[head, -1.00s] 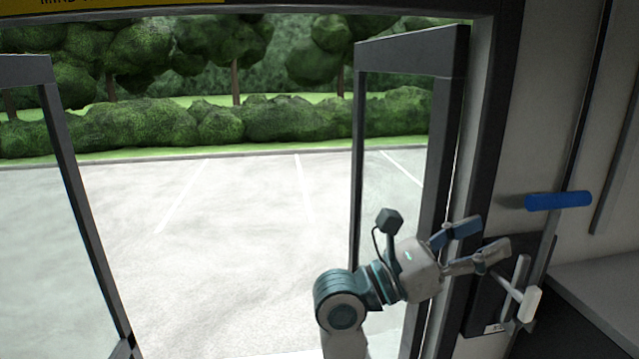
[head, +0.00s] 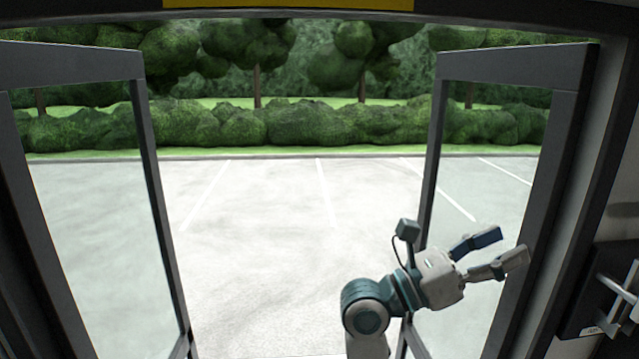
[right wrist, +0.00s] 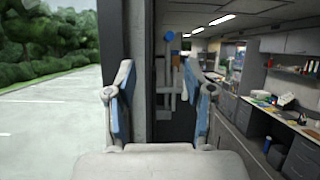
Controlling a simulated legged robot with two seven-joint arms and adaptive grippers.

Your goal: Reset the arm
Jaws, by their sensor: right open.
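My right gripper (head: 506,246) is open and empty at the lower right of the head view, in front of the right door panel. Its fingers point right, towards the door frame and a handle on a dark wall plate (head: 592,305), with a gap between. In the right wrist view the two blue-padded fingers of the gripper (right wrist: 160,95) stand apart, with nothing held. Between them show the grey door post and a light handle with a blue round end (right wrist: 169,37). My left gripper is not in view.
Both glass door panels, left (head: 150,180) and right (head: 430,170), stand open onto a paved lot (head: 270,230) with hedges behind. The doorway middle is clear. The right wrist view shows a counter (right wrist: 265,115) with several objects along the right.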

